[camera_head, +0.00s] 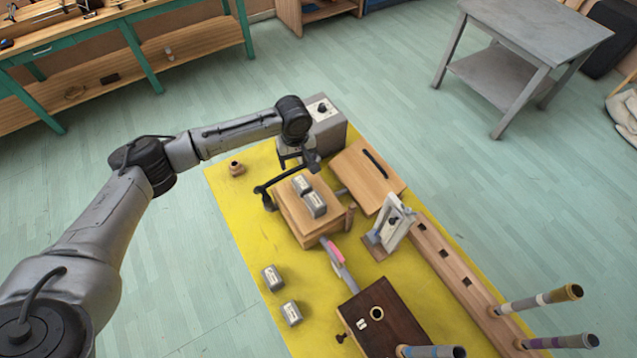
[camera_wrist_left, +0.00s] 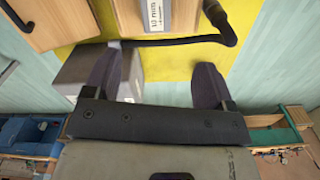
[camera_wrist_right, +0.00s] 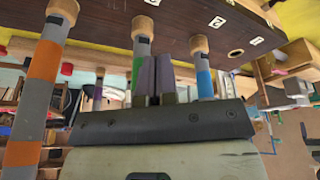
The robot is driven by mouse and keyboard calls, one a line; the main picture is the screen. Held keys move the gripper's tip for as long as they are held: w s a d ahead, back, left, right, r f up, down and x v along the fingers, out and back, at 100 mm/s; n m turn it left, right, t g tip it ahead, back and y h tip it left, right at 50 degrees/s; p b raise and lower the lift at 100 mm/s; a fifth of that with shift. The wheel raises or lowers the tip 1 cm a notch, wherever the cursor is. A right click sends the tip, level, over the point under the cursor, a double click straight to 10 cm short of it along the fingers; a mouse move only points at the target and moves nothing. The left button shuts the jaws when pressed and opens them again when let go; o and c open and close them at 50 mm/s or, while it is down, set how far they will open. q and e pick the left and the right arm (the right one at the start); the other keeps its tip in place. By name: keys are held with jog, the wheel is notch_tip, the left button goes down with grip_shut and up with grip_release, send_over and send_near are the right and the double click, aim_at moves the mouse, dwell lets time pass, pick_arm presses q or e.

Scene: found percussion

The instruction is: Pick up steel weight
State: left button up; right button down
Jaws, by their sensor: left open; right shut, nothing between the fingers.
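Two steel weights (camera_head: 300,183) (camera_head: 314,203), grey blocks with pale labels, lie side by side on top of a wooden box (camera_head: 298,223). Two more steel weights (camera_head: 272,277) (camera_head: 291,312) rest on the yellow table surface (camera_head: 240,215). My left gripper (camera_head: 305,160) is over the far end of the box, behind the weights, partly hidden by its own wrist. In the left wrist view its fingers (camera_wrist_left: 157,75) are spread and empty; part of a labelled weight (camera_wrist_left: 157,15) shows beyond them. My right gripper (camera_wrist_right: 153,80) is shut and empty, seen only in the right wrist view.
A black bar (camera_head: 280,180) crosses the box's far side, close to the left fingers. A grey metal box (camera_head: 326,125) stands behind. A slanted wooden board (camera_head: 368,175) is to the right.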

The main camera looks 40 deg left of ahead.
aim_at(302, 182)
pick_arm(q)
notch_tip(302, 182, down, 8)
jog(key=n, duration=0.2)
jog(key=shift+f+n+b, duration=0.2)
jog(key=shift+n+b, duration=0.1)
jog(key=shift+b, duration=0.05)
jog(key=shift+w+d+f+b, duration=0.1)
jog(key=shift+f+b, duration=0.05)
jog(key=shift+f, duration=1.2)
jog(key=shift+w+f+b, duration=0.1)
jog(key=shift+f+b, duration=0.05)
jog(key=shift+f, duration=1.2)
jog(key=c, duration=1.2)
